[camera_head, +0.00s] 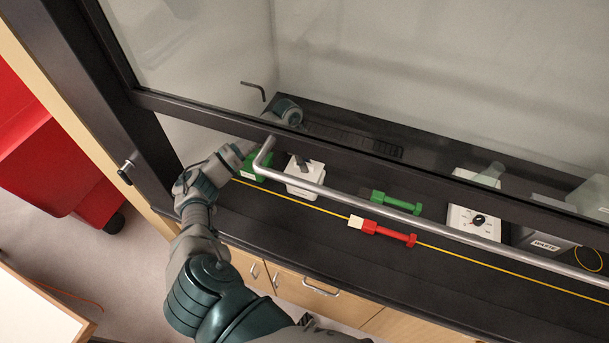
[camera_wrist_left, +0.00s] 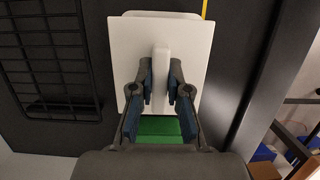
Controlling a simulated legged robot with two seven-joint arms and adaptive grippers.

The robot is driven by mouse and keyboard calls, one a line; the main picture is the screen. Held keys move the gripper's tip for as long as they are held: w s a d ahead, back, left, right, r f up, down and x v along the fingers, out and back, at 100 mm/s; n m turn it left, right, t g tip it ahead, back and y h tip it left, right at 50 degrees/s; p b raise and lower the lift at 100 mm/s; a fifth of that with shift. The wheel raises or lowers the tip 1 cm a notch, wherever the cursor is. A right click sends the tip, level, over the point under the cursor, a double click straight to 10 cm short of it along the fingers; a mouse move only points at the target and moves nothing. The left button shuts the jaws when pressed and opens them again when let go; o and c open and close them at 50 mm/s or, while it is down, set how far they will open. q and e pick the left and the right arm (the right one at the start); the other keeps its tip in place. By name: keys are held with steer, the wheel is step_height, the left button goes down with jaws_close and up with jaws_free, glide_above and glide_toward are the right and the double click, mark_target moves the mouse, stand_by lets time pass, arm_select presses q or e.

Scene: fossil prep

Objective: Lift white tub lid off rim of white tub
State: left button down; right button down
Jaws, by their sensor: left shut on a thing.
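The white tub (camera_head: 308,191) stands inside the hood, behind the grey bar in the head view. Its square white lid (camera_wrist_left: 196,42) fills the upper middle of the left wrist view, with an upright white handle. A pale edge of the tub (camera_wrist_left: 160,14) shows past the lid's top side. My left gripper (camera_wrist_left: 161,88) is shut on the lid's handle, one finger on each side. In the head view its dark fingers (camera_head: 302,163) are partly hidden at the tub's top. I cannot tell whether the lid touches the rim.
A green block (camera_head: 252,168) is left of the tub, near my left gripper. The sash frame and bar (camera_head: 350,200) cross in front.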

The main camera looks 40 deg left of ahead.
mark_target(309, 164)
arm_select(q)
steer(key=shift+r, duration=0.1)
steer(key=shift+d+p+v, duration=0.2)
steer(key=shift+p+v, duration=0.3)
steer(key=shift+v, duration=0.3)
steer(key=shift+d+p+v, duration=0.15)
steer(key=shift+p+v, duration=0.35)
steer(key=shift+v, duration=0.3)
steer(key=shift+d+p+v, duration=0.2)
steer(key=shift+p+v, duration=0.3)
steer(key=shift+v, duration=0.35)
steer(key=shift+w, duration=0.15)
